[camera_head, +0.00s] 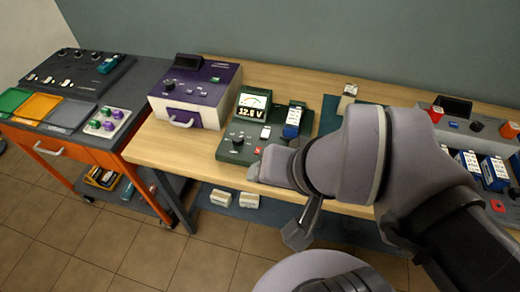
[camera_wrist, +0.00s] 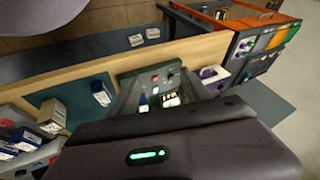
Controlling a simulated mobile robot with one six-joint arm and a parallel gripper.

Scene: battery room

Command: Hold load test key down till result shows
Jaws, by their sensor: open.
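The green battery tester (camera_head: 232,150) stands on the wooden bench in the head view. Its meter (camera_head: 254,99) has a needle dial and a lit readout of 12.6 V. A blue-and-white battery (camera_head: 292,122) sits at its right side. A small red key (camera_head: 258,150) is near its front right corner; its label is too small to read. In the wrist view the tester (camera_wrist: 131,74) lies beyond my gripper (camera_wrist: 158,88), which is open with nothing seen between its fingers. In the head view my wrist is close to the tester's front right corner. Contact with the key cannot be told.
A purple-and-white device (camera_head: 215,104) stands left of the tester. A cart (camera_head: 60,139) with coloured trays is further left. A dark green mat (camera_head: 328,117) and a grey unit (camera_head: 482,111) with batteries are on the right. Two pale blocks (camera_head: 220,197) lie below the bench.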

